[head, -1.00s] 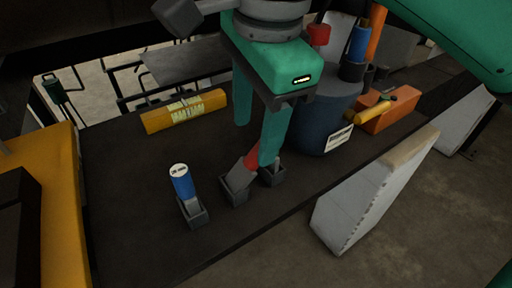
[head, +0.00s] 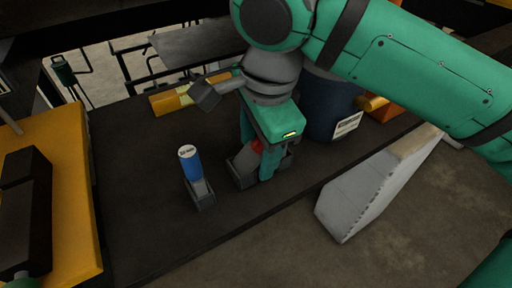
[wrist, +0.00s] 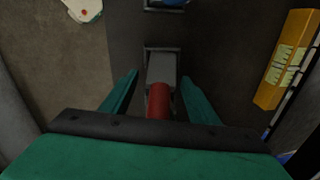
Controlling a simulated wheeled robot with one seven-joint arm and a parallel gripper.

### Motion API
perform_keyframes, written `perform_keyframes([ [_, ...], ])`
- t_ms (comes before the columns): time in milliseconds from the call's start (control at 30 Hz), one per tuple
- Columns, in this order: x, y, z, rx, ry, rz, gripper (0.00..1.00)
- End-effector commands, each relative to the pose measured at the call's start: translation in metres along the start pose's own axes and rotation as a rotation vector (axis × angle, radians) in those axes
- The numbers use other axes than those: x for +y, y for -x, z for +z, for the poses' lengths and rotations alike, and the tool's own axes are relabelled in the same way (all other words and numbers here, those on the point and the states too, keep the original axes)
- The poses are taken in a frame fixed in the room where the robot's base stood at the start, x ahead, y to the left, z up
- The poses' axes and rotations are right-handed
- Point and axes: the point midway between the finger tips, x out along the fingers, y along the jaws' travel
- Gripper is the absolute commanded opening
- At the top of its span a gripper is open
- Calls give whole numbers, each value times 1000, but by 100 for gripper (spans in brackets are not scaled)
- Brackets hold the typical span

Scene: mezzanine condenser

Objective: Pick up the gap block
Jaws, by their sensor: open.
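A block with a red handle (wrist: 158,101) and a grey body (wrist: 161,68) leans tilted in a small dark holder on the dark bench. My gripper (wrist: 160,76) is open, with one green finger on each side of this block. In the head view my gripper (head: 258,160) is low over the same block, whose grey body (head: 244,158) partly shows. I cannot see finger contact. A second block, with a blue handle (head: 190,164) and white labelled top, leans in another holder (head: 203,201) to the left. Which of them is the gap block is not marked.
A third holder (head: 287,158) is partly hidden behind my gripper. A dark blue drum (head: 328,108) stands behind it. A pale slab (head: 375,185) stands at the bench's right edge. The front left bench is clear.

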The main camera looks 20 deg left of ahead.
Motion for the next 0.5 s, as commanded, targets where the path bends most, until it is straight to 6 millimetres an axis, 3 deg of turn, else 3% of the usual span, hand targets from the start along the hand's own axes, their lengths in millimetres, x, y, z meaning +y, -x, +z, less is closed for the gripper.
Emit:
perform_keyframes([
  [167,0,0,0,0,0,0,55],
  [367,0,0,0,0,0,0,7],
  [400,0,0,0,0,0,0,1],
  [500,0,0,0,0,0,0,0],
])
